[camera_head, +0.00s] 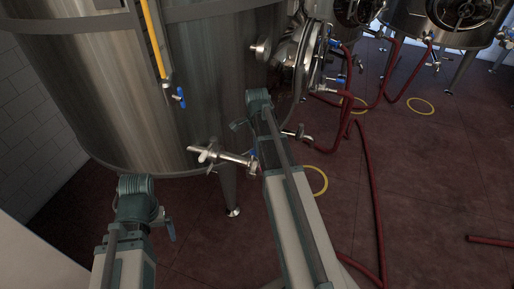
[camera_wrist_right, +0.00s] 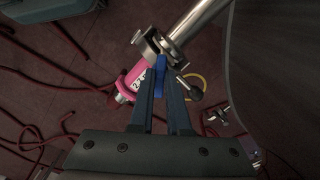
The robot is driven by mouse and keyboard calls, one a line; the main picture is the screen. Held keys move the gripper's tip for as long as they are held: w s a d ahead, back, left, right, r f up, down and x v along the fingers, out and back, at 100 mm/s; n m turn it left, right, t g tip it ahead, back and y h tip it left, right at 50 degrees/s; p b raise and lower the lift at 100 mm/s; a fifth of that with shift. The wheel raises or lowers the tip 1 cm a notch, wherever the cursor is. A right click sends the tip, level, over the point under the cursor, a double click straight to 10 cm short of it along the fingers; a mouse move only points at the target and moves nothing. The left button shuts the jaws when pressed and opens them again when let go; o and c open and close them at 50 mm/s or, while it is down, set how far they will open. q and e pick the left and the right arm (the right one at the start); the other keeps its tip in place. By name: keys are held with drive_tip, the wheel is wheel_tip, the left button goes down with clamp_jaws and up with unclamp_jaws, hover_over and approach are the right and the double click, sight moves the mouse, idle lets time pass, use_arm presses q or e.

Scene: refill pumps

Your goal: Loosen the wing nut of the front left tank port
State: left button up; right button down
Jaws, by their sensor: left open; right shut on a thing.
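The front left tank port is a short steel pipe with a clamp (camera_head: 222,157) low on the big tank (camera_head: 215,80). The steel clamp (camera_wrist_right: 150,45) also shows in the right wrist view, beside a pink part (camera_wrist_right: 133,78) with a number on it. Its wing nut is hard to make out. My right gripper (camera_wrist_right: 163,82) is shut on the blue lever (camera_wrist_right: 160,66) at that port; my arm hides the grip in the head view. My left gripper (camera_head: 168,226) is open, low and to the left of the port, apart from it.
A blue-handled valve (camera_head: 179,97) hangs from a yellow tube on the tank. Another fitting (camera_head: 297,132) sticks out right of my right arm. Red hoses (camera_head: 371,200) and a yellow ring (camera_head: 314,181) lie on the floor. A tank leg (camera_head: 229,190) stands below the port.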

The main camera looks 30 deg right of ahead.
drive_tip(key=n, duration=0.5)
drive_tip(key=shift+n, duration=2.6)
drive_tip(key=c, duration=0.9)
unclamp_jaws()
drive_tip(key=shift+r, duration=0.1)
wheel_tip(320, 180, up, 14)
drive_tip(key=p, duration=1.4)
